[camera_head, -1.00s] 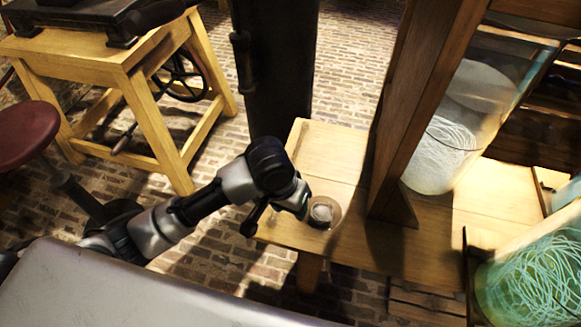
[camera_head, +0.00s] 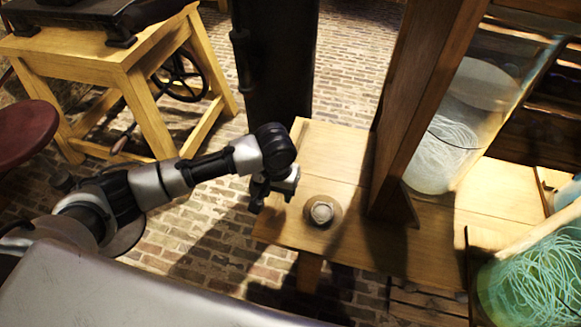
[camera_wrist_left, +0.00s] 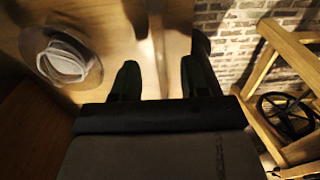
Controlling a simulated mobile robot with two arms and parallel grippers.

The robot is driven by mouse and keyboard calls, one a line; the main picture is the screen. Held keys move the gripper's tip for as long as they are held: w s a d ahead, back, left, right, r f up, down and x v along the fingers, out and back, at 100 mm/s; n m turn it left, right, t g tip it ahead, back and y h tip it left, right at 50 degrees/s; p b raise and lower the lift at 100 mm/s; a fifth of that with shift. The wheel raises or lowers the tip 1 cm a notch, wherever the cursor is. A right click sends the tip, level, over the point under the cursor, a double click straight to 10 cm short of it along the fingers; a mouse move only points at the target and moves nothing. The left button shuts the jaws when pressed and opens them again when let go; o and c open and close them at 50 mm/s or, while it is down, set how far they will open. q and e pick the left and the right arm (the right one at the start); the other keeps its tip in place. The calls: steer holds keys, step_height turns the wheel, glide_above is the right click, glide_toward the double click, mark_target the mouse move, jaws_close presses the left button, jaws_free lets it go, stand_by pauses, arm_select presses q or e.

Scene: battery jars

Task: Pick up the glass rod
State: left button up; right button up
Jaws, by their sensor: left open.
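My left gripper (camera_head: 272,198) is open above the left end of the wooden bench (camera_head: 345,150), left of a small round glass piece (camera_head: 322,211). In the left wrist view the two dark fingers (camera_wrist_left: 158,75) stand apart. A thin pale upright streak (camera_wrist_left: 157,45) shows between and beyond them; it may be the glass rod, but I cannot tell for sure. The round glass piece, with a whitish centre, also shows in the wrist view (camera_wrist_left: 68,60), left of the fingers and apart from them. I cannot make out the rod in the head view.
A wooden post (camera_head: 415,100) rises from the bench, right of the round glass piece. Large glass jars with coiled strands (camera_head: 440,150) stand further right. A dark column (camera_head: 275,70) is behind the bench. A wooden stand (camera_head: 130,75) and a red stool (camera_head: 22,135) are at left.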

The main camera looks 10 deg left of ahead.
mark_target(278, 199)
arm_select(q)
step_height(278, 199, down, 4)
steer(key=shift+r, duration=0.2)
steer(key=shift+c, duration=0.2)
jaws_close()
steer(key=shift+w+r, duration=0.1)
